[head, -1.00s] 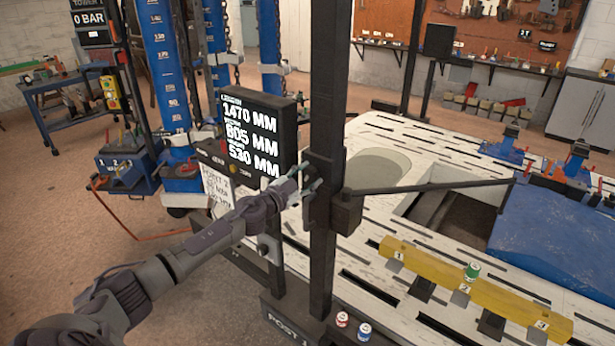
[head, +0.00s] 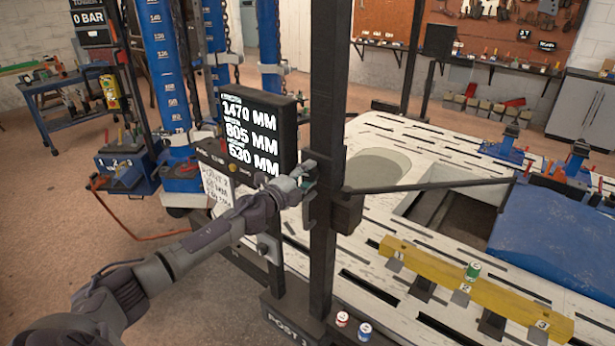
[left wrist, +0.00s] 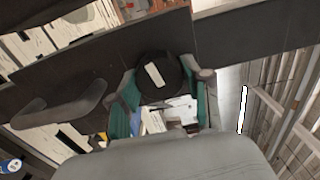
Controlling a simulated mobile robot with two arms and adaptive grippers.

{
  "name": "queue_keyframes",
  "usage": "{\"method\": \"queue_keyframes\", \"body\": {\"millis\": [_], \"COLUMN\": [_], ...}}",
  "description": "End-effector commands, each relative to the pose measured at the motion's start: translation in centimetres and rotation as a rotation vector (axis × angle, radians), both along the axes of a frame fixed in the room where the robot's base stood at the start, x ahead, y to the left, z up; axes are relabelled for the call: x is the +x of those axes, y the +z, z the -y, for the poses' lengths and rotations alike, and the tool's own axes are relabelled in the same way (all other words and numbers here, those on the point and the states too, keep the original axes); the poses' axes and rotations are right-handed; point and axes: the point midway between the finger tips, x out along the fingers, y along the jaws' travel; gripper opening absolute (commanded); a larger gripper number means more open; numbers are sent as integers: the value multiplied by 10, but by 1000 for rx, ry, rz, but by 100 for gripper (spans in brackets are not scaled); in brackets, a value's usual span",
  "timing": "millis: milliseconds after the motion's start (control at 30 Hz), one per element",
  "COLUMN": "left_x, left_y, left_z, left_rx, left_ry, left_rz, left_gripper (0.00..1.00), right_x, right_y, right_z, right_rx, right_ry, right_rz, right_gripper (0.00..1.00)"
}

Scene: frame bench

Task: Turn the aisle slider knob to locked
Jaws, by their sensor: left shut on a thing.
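The aisle slider (head: 325,190) is a dark block around the upright black post, with a long arm reaching right over the bench. Its knob (left wrist: 158,77) is round and black with a white bar mark, seen in the left wrist view. My left gripper (head: 305,181) is at the slider's left side, shut on the knob; its teal finger pads (left wrist: 205,103) lie on either side of it. The knob is hidden in the head view by the fingers. I cannot read a locked label. My right gripper is not in view.
A black display (head: 255,135) with millimetre figures stands just left of the post, close to my left arm. The white slotted bench (head: 440,150) lies behind.

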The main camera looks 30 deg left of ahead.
Motion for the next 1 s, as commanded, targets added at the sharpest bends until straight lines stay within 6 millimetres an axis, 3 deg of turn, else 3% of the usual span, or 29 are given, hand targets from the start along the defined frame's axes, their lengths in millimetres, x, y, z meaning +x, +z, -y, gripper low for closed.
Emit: {"method": "queue_keyframes", "body": {"millis": [400,967,1000], "left_x": [0,0,0], "left_y": [-2,-2,-2], "left_z": [0,0,0], "left_rx": [188,213,213], "left_ry": [-1,-2,-2], "left_rz": [13,14,14], "left_gripper": [14,14,55], "right_x": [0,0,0], "right_y": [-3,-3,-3], "right_z": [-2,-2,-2], "right_rx": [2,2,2], "right_ry": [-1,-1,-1], "right_rz": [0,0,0], "right_gripper": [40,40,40]}}
